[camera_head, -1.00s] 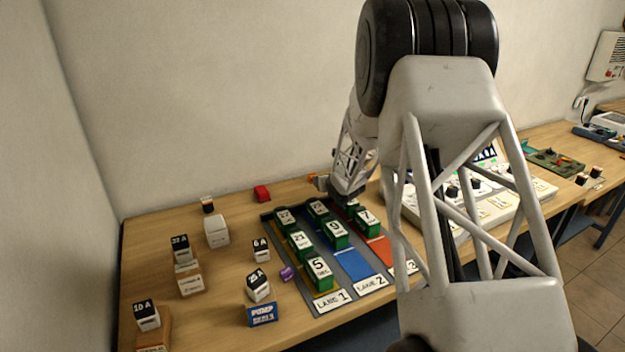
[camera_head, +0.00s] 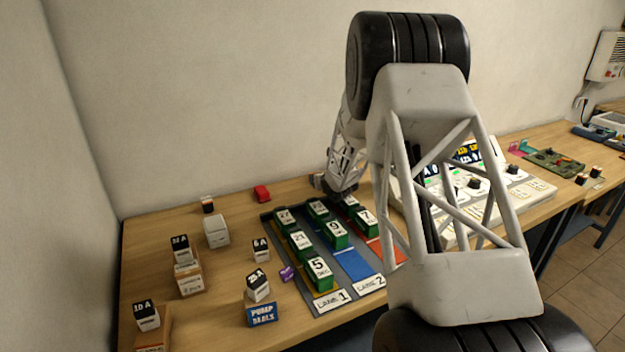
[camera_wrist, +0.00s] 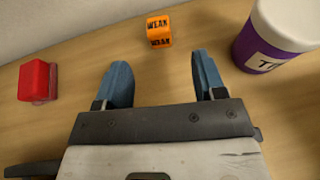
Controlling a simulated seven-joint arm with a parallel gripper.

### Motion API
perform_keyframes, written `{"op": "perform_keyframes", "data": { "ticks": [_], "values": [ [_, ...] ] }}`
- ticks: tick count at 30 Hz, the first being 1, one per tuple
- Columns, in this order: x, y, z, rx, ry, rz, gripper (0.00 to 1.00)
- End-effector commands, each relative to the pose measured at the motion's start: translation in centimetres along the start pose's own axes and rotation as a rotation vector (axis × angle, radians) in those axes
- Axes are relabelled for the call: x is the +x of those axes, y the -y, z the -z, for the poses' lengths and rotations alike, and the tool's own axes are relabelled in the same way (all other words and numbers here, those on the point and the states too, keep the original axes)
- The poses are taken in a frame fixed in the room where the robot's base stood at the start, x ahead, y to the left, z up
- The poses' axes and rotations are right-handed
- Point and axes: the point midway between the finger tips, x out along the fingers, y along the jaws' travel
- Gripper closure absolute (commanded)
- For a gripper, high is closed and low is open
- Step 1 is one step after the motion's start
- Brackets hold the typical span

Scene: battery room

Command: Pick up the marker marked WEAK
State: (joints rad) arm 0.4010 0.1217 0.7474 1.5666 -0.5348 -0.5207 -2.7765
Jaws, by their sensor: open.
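The marker marked WEAK (camera_wrist: 159,32) is a small orange block with black lettering on two faces. In the wrist view it stands on the wooden bench, ahead of my fingertips and slightly right of the middle between them. My gripper (camera_wrist: 162,82) is open and empty, with its two blue fingers apart, and the marker is not between them. In the head view my arm and wrist hide the marker.
A red block (camera_wrist: 38,82) lies left of my fingers. A white-lidded purple tub (camera_wrist: 275,42) stands close on the right. Green numbered blocks (camera_head: 319,268) stand in lanes nearer the bench front. The wall is behind.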

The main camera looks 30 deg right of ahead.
Motion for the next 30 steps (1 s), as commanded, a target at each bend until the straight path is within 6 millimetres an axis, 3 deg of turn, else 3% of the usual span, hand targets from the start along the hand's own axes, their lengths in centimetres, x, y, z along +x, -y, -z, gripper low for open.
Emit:
{"op": "perform_keyframes", "data": {
  "ticks": [9,30],
  "values": [
    [2.1,0.0,0.0,0.001,0.0,0.0,0.36],
    [3.1,-0.1,0.1,0.002,-0.001,0.0,0.36]
  ]
}}
